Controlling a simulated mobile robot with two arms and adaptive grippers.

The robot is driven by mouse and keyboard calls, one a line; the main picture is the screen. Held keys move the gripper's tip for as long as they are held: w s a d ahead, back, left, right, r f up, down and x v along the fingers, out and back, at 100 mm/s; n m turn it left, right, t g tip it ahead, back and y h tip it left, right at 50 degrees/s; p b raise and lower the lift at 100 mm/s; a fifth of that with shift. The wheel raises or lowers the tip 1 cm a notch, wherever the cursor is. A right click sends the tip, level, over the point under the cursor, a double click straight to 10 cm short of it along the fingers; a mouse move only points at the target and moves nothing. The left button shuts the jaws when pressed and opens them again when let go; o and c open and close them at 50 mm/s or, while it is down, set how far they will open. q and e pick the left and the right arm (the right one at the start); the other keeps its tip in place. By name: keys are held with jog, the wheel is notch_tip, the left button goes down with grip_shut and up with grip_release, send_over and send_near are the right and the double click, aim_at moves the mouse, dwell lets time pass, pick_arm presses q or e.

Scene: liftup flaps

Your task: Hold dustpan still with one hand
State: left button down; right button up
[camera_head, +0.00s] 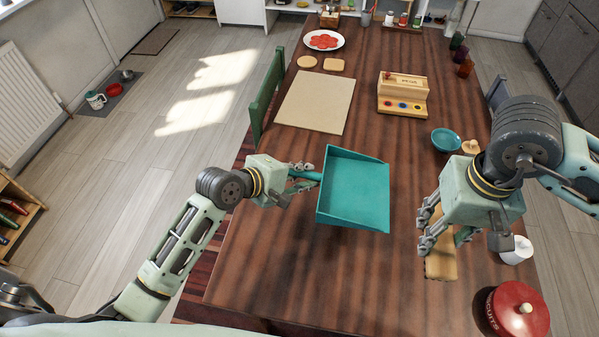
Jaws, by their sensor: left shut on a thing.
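The teal dustpan (357,190) is in the middle of the head view, its open tray facing up, seemingly a little above the wooden table. My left gripper (298,181) is shut on its short handle at the tray's left side. My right gripper (463,240) points down over the table to the right of the dustpan, its fingers spread apart. A tan, flat-looking thing (441,265) lies under it, with a bit of teal showing between the fingers. The gripper hides much of both, so I cannot tell whether they are one object.
The striped table (300,290) has free room in front of the dustpan. A red biscuit tin (512,310) and a white lidded pot (516,250) stand at right. A teal bowl (446,140), wooden toy box (403,95) and beige board (315,102) lie beyond.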

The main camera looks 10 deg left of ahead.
pick_arm(q)
jog(key=w+a+b, duration=0.1)
jog(key=w+a, duration=0.1)
jog(key=a, duration=0.9)
jog(key=shift+w+a, duration=0.15)
jog(key=shift+a, duration=0.2)
pick_arm(e)
jog(key=shift+f, duration=0.45)
